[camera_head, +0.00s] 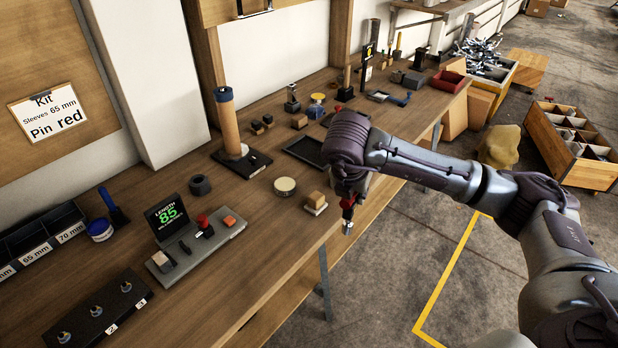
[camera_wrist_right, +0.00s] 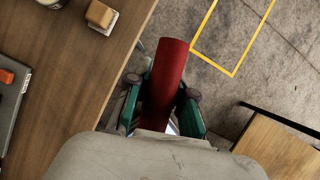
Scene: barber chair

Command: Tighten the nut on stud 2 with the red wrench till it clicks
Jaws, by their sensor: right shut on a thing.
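My right gripper (camera_head: 347,198) is shut on the red wrench (camera_head: 347,212) and hangs just off the table's front edge, over the floor. The wrench points down, and its metal end shows below the red part. In the right wrist view the red handle (camera_wrist_right: 167,75) sits between the green-sided fingers (camera_wrist_right: 160,98). A black stud block (camera_head: 105,308) lies at the table's front left, well away from the gripper. It carries three studs with small nuts, and the middle stud (camera_head: 96,311) seems to be stud 2. The number labels are small. My left gripper is not in view.
A grey console (camera_head: 195,248) with a display reading 85 stands between the stud block and my gripper. A sponge-like block (camera_head: 315,202) and a round tin (camera_head: 285,186) lie near the edge. A tall cylinder on a black base (camera_head: 228,125) stands behind.

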